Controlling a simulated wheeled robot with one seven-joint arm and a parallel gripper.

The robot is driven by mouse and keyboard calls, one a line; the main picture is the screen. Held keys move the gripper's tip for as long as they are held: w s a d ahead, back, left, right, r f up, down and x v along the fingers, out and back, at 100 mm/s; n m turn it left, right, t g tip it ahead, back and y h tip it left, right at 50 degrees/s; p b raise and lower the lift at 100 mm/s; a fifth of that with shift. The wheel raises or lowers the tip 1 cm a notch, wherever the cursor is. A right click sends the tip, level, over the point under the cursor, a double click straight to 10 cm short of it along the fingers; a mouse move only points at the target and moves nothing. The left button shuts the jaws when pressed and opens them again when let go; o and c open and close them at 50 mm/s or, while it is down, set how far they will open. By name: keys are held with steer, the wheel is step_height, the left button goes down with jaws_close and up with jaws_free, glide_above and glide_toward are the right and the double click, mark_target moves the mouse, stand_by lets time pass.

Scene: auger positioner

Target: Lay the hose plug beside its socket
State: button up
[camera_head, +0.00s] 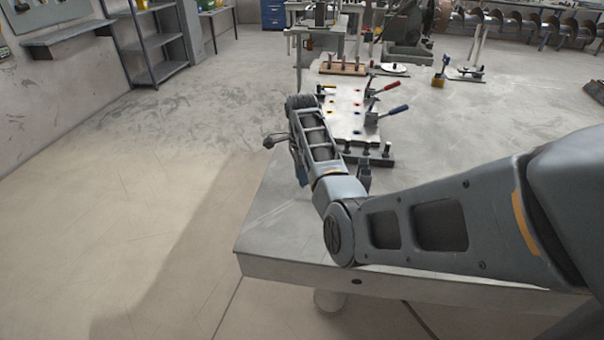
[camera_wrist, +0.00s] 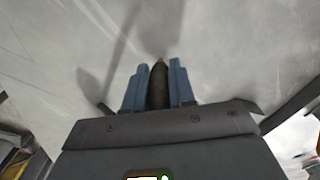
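In the wrist view a dark, rounded, elongated piece with a brassy tip (camera_wrist: 158,86), which looks like the hose plug, sits between the two blue fingers of my gripper (camera_wrist: 156,82). Both fingers appear to touch its sides. A grey surface lies beyond it, with shadows of the gripper. In the head view my gripper hangs beside the table's left edge region, mostly hidden by my own arm, and the plug cannot be made out. A pale fixture plate (camera_head: 345,118) with small coloured spots lies on the table. I cannot tell which spot, if any, is the socket.
A wooden peg block (camera_head: 342,68) stands behind. The grey table (camera_head: 262,228) is bare at its near left corner.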

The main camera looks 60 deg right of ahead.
steer(key=o, duration=0.4)
steer(key=shift+r, duration=0.1)
step_height(320, 180, up, 11)
steer(key=shift+r, duration=0.1)
steer(key=shift+r+p, duration=0.45)
steer(key=shift+p, duration=0.2)
